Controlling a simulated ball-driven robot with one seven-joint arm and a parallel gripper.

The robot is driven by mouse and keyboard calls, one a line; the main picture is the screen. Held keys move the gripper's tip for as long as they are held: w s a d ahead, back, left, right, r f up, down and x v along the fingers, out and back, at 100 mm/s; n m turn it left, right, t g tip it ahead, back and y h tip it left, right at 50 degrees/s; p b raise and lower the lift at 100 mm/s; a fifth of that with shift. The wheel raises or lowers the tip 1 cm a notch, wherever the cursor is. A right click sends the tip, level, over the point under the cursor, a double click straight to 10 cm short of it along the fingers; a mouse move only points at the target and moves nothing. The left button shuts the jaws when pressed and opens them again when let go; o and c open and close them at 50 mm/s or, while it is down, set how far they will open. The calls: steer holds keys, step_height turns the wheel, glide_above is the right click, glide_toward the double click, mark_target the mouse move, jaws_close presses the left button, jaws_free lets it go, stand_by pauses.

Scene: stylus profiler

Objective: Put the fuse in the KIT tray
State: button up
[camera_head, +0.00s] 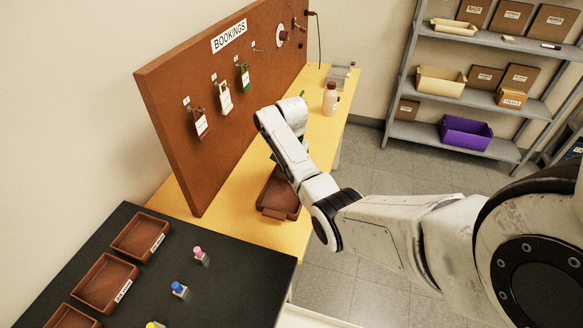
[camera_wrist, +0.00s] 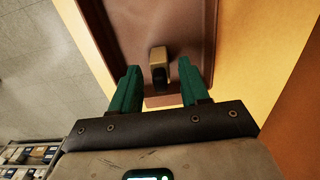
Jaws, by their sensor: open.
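My gripper (camera_wrist: 159,82) shows in the wrist view with its two green fingers apart. A small tan block with a black end (camera_wrist: 158,60), possibly the fuse, shows between and just beyond the fingertips. It appears to be inside a brown tray (camera_wrist: 200,30), near its near wall; I see no finger clearly touching it. In the head view a brown tray (camera_head: 278,213) sits on the yellow table, partly hidden by my arm. I cannot read a KIT label on it. My gripper is hidden in the head view.
A black table (camera_head: 225,290) at lower left holds several labelled brown trays (camera_head: 103,291) and small coloured-top items. A brown pegboard (camera_head: 210,110) with hanging tags stands behind the yellow table (camera_head: 232,215). A bottle (camera_head: 330,100) stands at its far end. Grey shelves are at right.

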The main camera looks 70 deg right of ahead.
step_height(320, 180, up, 12)
steer(key=p, duration=0.1)
stand_by(0.9)
